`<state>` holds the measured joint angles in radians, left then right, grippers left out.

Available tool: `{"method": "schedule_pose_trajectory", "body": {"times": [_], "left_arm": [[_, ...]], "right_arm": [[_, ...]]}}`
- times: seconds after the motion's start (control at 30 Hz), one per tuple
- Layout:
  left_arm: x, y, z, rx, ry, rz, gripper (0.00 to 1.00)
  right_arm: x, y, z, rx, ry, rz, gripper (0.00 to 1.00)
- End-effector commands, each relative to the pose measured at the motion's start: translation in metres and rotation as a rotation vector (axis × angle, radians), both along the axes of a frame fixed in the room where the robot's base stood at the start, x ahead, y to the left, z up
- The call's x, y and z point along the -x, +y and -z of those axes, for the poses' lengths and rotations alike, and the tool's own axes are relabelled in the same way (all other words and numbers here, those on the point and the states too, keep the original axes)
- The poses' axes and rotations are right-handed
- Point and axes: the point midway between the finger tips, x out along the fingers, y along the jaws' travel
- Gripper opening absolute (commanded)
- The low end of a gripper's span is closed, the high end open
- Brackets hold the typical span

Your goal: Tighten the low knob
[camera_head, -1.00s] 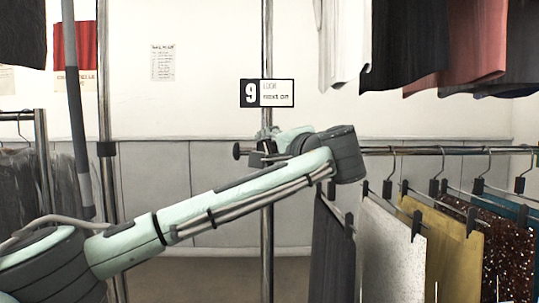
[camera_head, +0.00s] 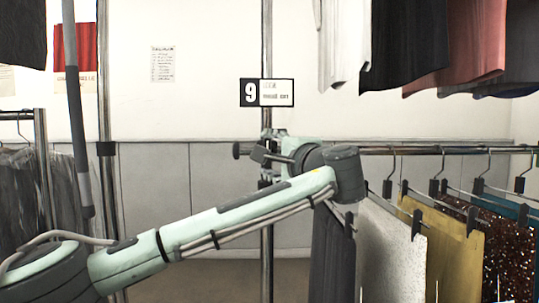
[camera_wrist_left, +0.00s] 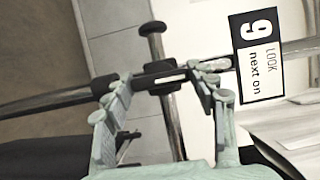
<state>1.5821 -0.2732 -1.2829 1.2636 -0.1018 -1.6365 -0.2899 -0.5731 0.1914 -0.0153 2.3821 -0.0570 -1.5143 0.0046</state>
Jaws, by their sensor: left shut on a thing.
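A dark bar-shaped knob with a pale stripe (camera_wrist_left: 163,76) sits on the front of a clamp at the upright chrome pole (camera_head: 267,60). My left gripper (camera_head: 270,157) is at this clamp in the head view. In the left wrist view the fingers of my left gripper (camera_wrist_left: 160,92) lie at either end of the dark bar, shut on it. A second, round dark knob (camera_wrist_left: 152,28) sticks out sideways on a short stem; it also shows left of the gripper in the head view (camera_head: 237,150). My wrist partly hides the clamp in the head view. My right gripper is not in view.
A sign with a 9 (camera_head: 267,93) is just above the clamp. A horizontal rail (camera_head: 450,151) with hanging skirts (camera_head: 455,250) runs to the right. More garments (camera_head: 430,40) hang above it. Dark clothes (camera_head: 22,195) hang at the far left.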

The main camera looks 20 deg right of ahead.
Motion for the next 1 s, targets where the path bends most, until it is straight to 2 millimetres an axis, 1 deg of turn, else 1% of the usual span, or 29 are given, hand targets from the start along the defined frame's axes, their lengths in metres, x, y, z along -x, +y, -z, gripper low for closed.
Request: {"method": "schedule_pose_trajectory", "body": {"times": [0.07,0.1,0.27,0.57,0.67,0.77,1.0], "left_arm": [[0.0,0.001,0.0,-0.003,0.0,-0.001,0.28],[0.0,0.001,0.0,-0.003,-0.001,-0.001,0.58],[0.0,0.0,0.0,-0.001,0.0,-0.001,0.78],[0.0,0.0,0.0,0.0,0.0,0.0,0.78],[0.006,-0.002,0.0,0.0,-0.001,0.003,0.78],[0.02,-0.004,0.0,0.001,-0.001,0.004,0.78],[0.071,-0.009,0.0,0.001,-0.001,0.005,0.78]], "right_arm": [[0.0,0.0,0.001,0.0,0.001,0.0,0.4],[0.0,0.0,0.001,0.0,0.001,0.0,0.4],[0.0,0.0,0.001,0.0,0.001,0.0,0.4],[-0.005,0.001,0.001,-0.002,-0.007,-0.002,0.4],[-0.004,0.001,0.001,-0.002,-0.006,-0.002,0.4],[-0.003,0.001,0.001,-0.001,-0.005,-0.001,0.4],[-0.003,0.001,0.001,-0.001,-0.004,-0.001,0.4]]}}
